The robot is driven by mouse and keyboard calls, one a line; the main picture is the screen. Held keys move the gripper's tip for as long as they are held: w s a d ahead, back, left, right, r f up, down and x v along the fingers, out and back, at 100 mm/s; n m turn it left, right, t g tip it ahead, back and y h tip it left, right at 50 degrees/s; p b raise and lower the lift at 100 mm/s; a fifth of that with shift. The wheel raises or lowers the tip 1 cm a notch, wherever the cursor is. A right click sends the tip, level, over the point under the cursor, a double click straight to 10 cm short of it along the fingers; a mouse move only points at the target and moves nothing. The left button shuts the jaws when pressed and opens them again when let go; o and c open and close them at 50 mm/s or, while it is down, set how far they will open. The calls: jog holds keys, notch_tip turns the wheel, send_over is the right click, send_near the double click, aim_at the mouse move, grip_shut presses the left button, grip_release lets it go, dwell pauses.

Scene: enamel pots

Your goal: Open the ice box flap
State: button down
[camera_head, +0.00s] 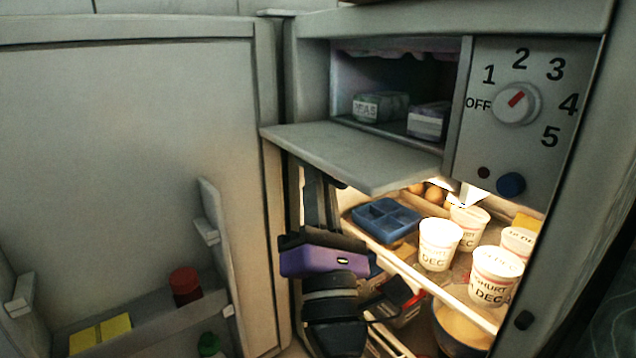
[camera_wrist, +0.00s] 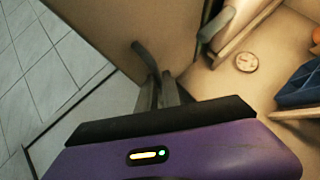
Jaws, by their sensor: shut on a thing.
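The ice box flap (camera_head: 350,152) is a pale grey panel. It is swung down and lies about level below the ice box opening, so the opening is uncovered. My gripper (camera_head: 318,185) with its purple body is below the flap, fingers pointing up to its underside near the left end. In the wrist view the fingers (camera_wrist: 165,92) are closed together at a thin dark bar (camera_wrist: 145,58), which looks like the flap's handle; the exact contact is hard to see. The flap hides part of the fingertips in the head view.
Frozen packs (camera_head: 380,105) lie inside the ice box (camera_head: 345,85). Right of it is a dial (camera_head: 516,103). Below are a blue ice tray (camera_head: 385,219), several yoghurt cups (camera_head: 439,245) and a bowl (camera_head: 462,328). The fridge door (camera_head: 130,170) stands open at left.

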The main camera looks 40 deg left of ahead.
jog(key=shift+w+d+f+t+h, duration=0.15)
jog(key=shift+w+d+t+h, duration=0.15)
jog(key=shift+w+d, duration=0.3)
jog(key=c, duration=1.6)
grip_release()
jog(key=shift+a, duration=0.1)
jog(key=shift+o, duration=0.4)
jog(key=shift+s+a, duration=0.1)
jog(key=shift+s, duration=0.05)
jog(key=shift+s, duration=0.1)
jog(key=b+v, duration=0.1)
jog(key=v, duration=0.6)
jog(key=shift+f, duration=0.25)
jog(key=shift+s, duration=0.15)
